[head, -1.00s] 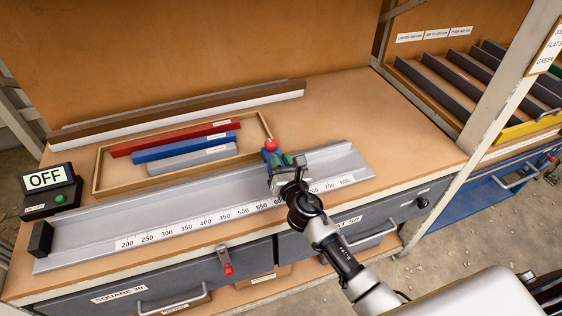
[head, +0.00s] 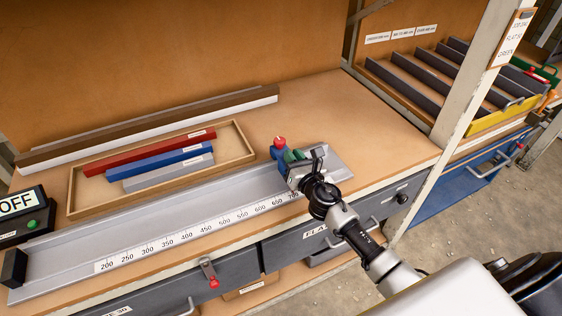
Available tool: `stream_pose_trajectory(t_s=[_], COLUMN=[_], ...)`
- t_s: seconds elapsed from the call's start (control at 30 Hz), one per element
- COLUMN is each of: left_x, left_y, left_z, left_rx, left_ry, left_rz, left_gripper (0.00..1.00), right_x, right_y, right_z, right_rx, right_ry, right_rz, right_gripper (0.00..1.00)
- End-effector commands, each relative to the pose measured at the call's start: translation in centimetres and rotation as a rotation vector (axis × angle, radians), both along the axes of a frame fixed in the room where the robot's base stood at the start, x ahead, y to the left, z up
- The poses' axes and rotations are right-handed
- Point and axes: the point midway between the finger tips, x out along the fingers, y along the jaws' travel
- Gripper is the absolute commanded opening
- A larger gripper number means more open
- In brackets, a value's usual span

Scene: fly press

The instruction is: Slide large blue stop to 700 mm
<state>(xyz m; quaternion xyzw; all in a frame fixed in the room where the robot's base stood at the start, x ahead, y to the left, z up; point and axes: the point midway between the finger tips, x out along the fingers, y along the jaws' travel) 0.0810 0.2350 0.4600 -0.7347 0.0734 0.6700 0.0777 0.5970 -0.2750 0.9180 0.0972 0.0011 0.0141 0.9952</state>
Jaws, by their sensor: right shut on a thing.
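The large blue stop (head: 281,157) with a red knob (head: 279,141) on top sits across the grey rail (head: 150,218), near its right end. My right gripper (head: 298,167) is shut on the stop from the front right; green parts show between them. The stop's lower part is largely hidden by the gripper. The printed scale (head: 187,233) runs along the rail's front edge. The stop and gripper are close to the 700 label; the exact reading is not clear, and the labels to its right are hidden. My left gripper is not in view.
A shallow wooden tray (head: 70,190) behind the rail holds red (head: 150,152), blue (head: 160,160) and grey bars (head: 168,173). A black end block (head: 14,268) stands at the rail's left end. A post (head: 480,85) and slotted rack are at right.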

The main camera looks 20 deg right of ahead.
Motion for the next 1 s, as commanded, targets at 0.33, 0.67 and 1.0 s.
stream_pose_trajectory(t_s=[0.33,0.67,1.0], left_x=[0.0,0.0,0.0], left_y=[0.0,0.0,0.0], left_z=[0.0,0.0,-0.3], left_rx=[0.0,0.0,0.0], left_ry=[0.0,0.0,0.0], left_rz=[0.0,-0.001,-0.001], left_gripper=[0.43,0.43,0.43], right_x=[0.0,-0.2,-5.6], right_y=[0.1,0.1,-0.1], right_z=[-0.1,-0.1,-0.2], right_rx=[0.007,0.003,0.003], right_ry=[0.002,0.001,0.004], right_rz=[-0.001,0.0,0.002], right_gripper=[0.33,0.38,0.38])
